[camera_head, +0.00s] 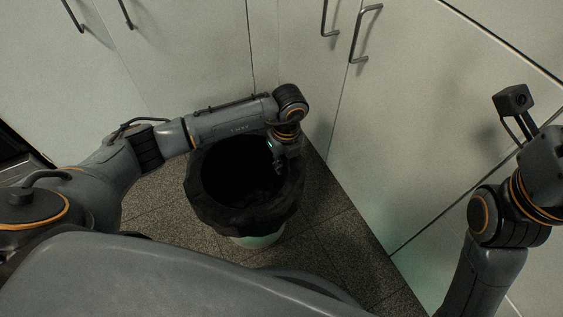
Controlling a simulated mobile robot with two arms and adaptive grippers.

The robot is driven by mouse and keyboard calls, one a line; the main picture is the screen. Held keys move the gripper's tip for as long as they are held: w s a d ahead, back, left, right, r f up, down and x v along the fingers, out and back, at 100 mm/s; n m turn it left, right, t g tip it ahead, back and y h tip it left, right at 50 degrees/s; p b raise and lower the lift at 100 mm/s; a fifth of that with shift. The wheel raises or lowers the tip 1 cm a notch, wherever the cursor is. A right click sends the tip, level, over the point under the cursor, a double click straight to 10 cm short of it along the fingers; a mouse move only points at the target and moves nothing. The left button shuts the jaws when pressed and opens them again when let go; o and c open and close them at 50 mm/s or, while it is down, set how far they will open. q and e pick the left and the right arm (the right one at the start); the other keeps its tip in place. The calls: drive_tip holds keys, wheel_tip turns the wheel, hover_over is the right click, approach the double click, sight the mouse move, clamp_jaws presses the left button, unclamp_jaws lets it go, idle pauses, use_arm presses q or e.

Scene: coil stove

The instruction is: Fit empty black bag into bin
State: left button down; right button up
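The black bag (215,213) lines the bin, with its mouth open and its edge hanging over the outside of the rim all round the visible part. The bin (258,240) stands upright on the floor; only its pale lower part shows below the bag. My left arm reaches across the far side of the bin. My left gripper (279,168) points down at the right inner side of the bag's mouth. Its fingers are small and dark against the bag, so I cannot tell whether they are open or touching it. My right gripper is out of view; only the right arm shows at the right.
White cabinets with dark handles (366,33) stand behind and to the right of the bin. The speckled tile floor (345,250) is clear around the bin. A dark appliance edge (18,150) shows at the far left.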

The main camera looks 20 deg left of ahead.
use_arm(q)
drive_tip(key=c, duration=1.8)
unclamp_jaws()
drive_tip(key=shift+r, duration=0.1)
